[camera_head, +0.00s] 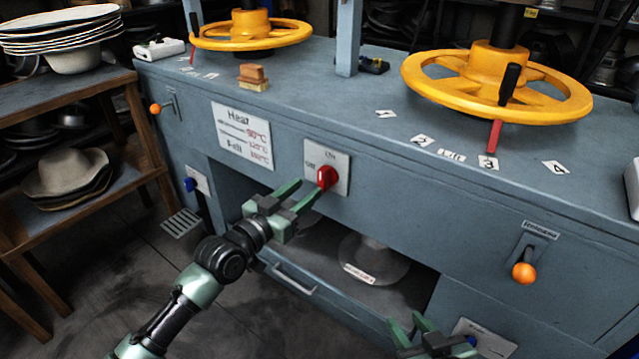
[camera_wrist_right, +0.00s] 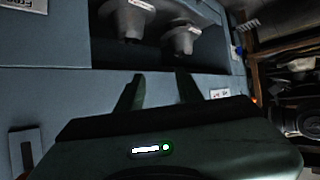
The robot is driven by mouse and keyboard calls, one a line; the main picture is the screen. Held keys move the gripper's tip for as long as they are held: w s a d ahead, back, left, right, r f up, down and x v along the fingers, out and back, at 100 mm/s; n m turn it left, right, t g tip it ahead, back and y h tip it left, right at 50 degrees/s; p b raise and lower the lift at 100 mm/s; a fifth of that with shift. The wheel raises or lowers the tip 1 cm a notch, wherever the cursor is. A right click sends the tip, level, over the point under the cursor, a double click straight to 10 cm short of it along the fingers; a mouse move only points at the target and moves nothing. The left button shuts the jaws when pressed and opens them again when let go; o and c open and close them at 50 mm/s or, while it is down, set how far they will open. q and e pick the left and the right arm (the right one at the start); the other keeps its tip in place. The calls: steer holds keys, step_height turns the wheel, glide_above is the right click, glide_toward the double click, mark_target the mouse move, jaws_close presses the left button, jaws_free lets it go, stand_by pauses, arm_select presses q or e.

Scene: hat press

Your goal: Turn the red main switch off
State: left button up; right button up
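The red main switch (camera_head: 327,177) is a round knob on a pale plate (camera_head: 342,163) on the front of the blue-grey press. The plate has a mark above the knob and one to its left; they look like ON and OFF. Which way the knob points is hard to tell. My left gripper (camera_head: 309,187) is open, its two green fingers apart, with the tips just left of and below the knob. Whether a finger touches it I cannot tell. My right gripper (camera_head: 408,326) is low in front of the cabinet, open and empty; its spread fingers show in the right wrist view (camera_wrist_right: 160,88).
Orange knobs (camera_head: 524,273) sit on levers at both ends of the front. A heat sign (camera_head: 242,135) is left of the switch. Yellow handwheels (camera_head: 497,84) stand above. An open bay below holds grey cones (camera_head: 372,258). A wooden hat shelf (camera_head: 60,98) is at left.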

mark_target(320, 178)
arm_select(q)
steer(key=b+x, duration=0.1)
steer(key=x, duration=0.5)
steer(key=shift+d+b, duration=0.1)
steer(key=shift+b, duration=0.25)
steer(key=shift+w+d, duration=0.1)
steer(key=shift+w, duration=0.1)
jaws_close()
arm_select(e)
steer(key=w+a+r+t+y, duration=0.1)
steer(key=w+a+r+t, duration=0.1)
steer(key=r+t, duration=0.3)
step_height(320, 178, up, 3)
steer(key=shift+w+y, duration=0.3)
steer(key=shift+w, duration=0.5)
